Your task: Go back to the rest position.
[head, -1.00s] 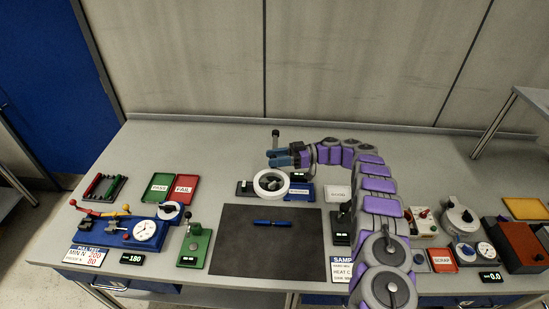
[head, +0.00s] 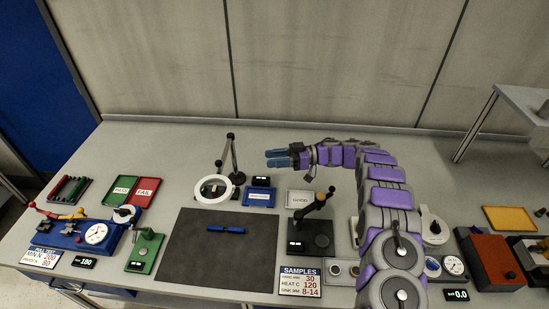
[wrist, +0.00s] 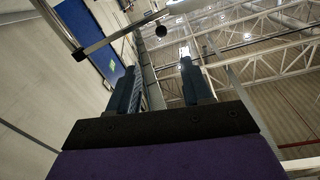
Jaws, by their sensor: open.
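My gripper (head: 278,158) is at the end of my purple and grey arm, above the back part of the bench in the head view. Its two blue fingers point left and are apart, with nothing between them. In the wrist view the fingers (wrist: 160,80) also stand apart and empty, against the ceiling and wall. The gripper is just right of a stand with a black post and a white ring (head: 213,189); whether it touches the post I cannot tell.
A dark mat (head: 222,250) with a blue pen-like object (head: 225,230) lies at the front. A black lever device (head: 312,225) stands left of my arm. Green PASS (head: 122,190) and red FAIL (head: 146,191) trays lie at left. An orange-brown box (head: 490,260) stands at right.

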